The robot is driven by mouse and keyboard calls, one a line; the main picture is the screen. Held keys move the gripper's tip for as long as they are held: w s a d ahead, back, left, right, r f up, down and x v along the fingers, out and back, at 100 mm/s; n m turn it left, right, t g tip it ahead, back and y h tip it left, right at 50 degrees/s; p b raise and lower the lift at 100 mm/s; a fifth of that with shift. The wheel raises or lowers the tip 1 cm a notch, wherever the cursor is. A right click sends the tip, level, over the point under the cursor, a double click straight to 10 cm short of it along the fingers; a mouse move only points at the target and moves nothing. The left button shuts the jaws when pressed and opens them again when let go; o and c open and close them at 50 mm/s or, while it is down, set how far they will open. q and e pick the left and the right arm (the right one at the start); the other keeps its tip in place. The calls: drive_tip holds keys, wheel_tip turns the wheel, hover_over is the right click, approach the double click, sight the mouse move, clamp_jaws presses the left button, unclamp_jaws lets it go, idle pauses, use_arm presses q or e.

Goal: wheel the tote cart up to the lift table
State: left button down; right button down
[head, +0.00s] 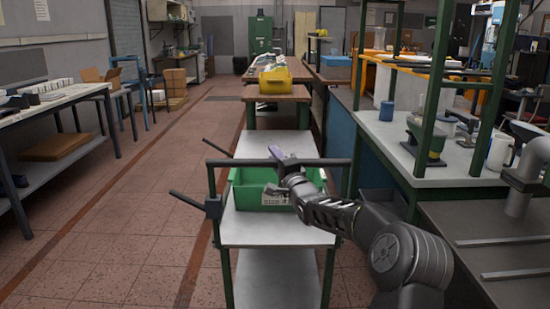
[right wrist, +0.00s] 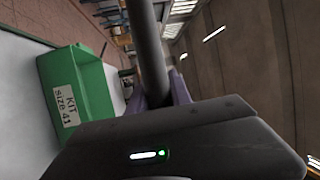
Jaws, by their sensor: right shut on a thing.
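The tote cart (head: 275,233) stands in front of me, with a pale top, dark green legs and a lower shelf. A green tote (head: 262,192) sits on its top; the right wrist view shows the tote (right wrist: 88,95) labelled "KIT size 41". A dark handle bar (head: 235,162) crosses the cart's near end. My right gripper (head: 283,162) is shut on this bar; in the right wrist view the bar (right wrist: 147,45) runs between its purple fingers. A brown-topped table (head: 277,92) stands beyond the cart; I cannot tell if it is the lift table. My left gripper is not in view.
A blue-sided workbench (head: 430,178) with green posts stands close on the right. A long table (head: 65,97) runs along the left. The tiled aisle (head: 165,165) between is clear. A yellow bin (head: 275,82) shows beyond the cart.

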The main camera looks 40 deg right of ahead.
drive_tip(key=shift+d+r, duration=0.15)
drive_tip(key=c, duration=1.6)
unclamp_jaws()
drive_tip(key=shift+o, duration=1.4)
drive_tip(key=shift+w+d+f, duration=0.1)
drive_tip(key=shift+w+f, duration=0.1)
drive_tip(key=shift+o, duration=0.8)
drive_tip(key=v, duration=0.8)
